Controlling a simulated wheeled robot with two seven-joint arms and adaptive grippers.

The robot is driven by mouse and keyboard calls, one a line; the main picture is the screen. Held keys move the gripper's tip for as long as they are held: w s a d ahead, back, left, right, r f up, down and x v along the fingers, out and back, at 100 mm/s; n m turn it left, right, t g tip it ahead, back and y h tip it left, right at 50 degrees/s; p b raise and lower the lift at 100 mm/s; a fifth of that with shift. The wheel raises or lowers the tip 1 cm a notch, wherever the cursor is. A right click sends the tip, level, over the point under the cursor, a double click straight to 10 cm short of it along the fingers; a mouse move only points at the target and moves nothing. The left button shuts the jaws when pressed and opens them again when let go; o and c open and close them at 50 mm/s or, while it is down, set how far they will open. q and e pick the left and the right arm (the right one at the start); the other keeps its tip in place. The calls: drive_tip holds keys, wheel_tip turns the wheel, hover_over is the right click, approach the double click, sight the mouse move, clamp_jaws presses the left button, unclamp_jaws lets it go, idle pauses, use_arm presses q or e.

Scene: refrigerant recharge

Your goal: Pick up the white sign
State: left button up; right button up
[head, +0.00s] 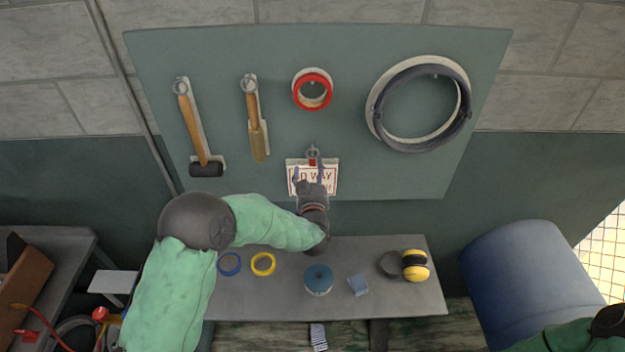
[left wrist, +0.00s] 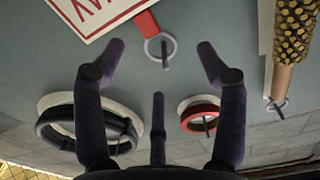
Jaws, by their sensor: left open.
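The white sign (head: 331,182) with red lettering hangs low on the grey-green board by a red tab and a metal ring on a peg. Its top corner, lettering and red border show in the left wrist view (left wrist: 92,14), with the red tab (left wrist: 147,22) and ring (left wrist: 160,48) beside it. My left gripper (head: 309,176) is in front of the sign and hides part of it in the head view. Its fingers (left wrist: 160,70) are spread, with nothing between them. The ring and peg appear beyond the fingertips, between them. My right gripper is out of view.
The board (head: 345,50) also holds a mallet (head: 191,125), a brush-like tool (head: 252,115), a red tape roll (head: 312,90) and a large dark ring (head: 376,105). Below, a grey shelf (head: 400,300) bears several tape rolls and small items. A blue barrel (head: 525,285) stands right.

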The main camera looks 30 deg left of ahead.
use_arm(q)
drive_tip(key=p, duration=0.1)
hover_over(312, 173)
drive_tip(key=shift+s+d+r, duration=0.25)
drive_tip(key=shift+r, duration=0.1)
clamp_jaws()
